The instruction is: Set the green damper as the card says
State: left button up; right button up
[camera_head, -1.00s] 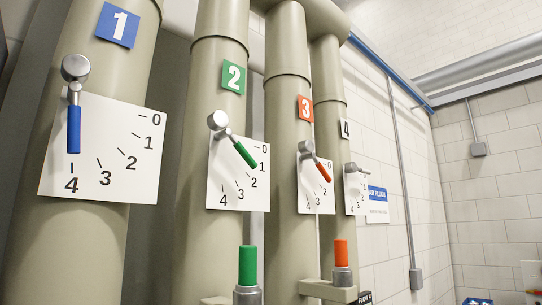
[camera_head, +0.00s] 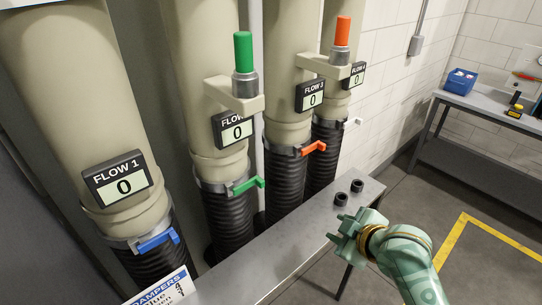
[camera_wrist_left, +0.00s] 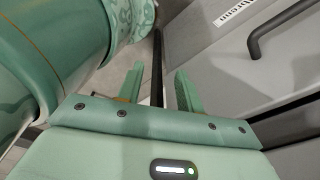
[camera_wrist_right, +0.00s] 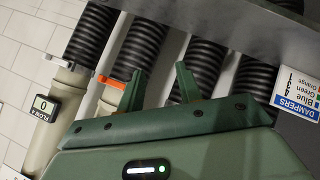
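On the second pipe I see a green-handled plug (camera_head: 243,55) and a green clamp lever (camera_head: 249,184) on the black hose. The DAMPERS card (camera_head: 163,290) is cut off at the bottom of the head view. In the right wrist view the card (camera_wrist_right: 297,105) is rotated and lists Blue, Green and Orange; I cannot match its numbers surely. My right gripper (camera_head: 337,236) is open and empty by the metal bench's right end; its fingers (camera_wrist_right: 160,85) are apart. My left gripper (camera_wrist_left: 157,85) is open and empty beside a grey cabinet.
Flow displays (camera_head: 124,186) read 0. An orange clamp lever (camera_head: 314,147) sits on the third hose. A far table (camera_head: 480,105) holds a blue box (camera_head: 461,80).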

jog(key=w+a+r+n+y, duration=0.3)
jog(key=w+r+y, duration=0.15)
jog(key=r, duration=0.65)
jog(key=w+a+r+n+y, duration=0.35)
jog(key=w+r, duration=0.25)
jog(key=r, duration=0.6)
jog(key=s+d+r+n+g+y, duration=0.1)
jog(key=s+r+n+y, duration=0.3)
jog(key=r, duration=1.1)
jog(key=r+n+g+y, duration=0.25)
jog(key=r+y, duration=0.25)
jog(key=r, duration=0.9)
jog(key=shift+t, duration=0.45)
jog(key=p+x, duration=0.7)
jog(key=x, duration=0.8)
jog(key=shift+w, duration=0.1)
jog(key=shift+w+a, duration=0.15)
jog(key=shift+a, duration=0.15)
jog(key=shift+f, duration=0.1)
grip_shut()
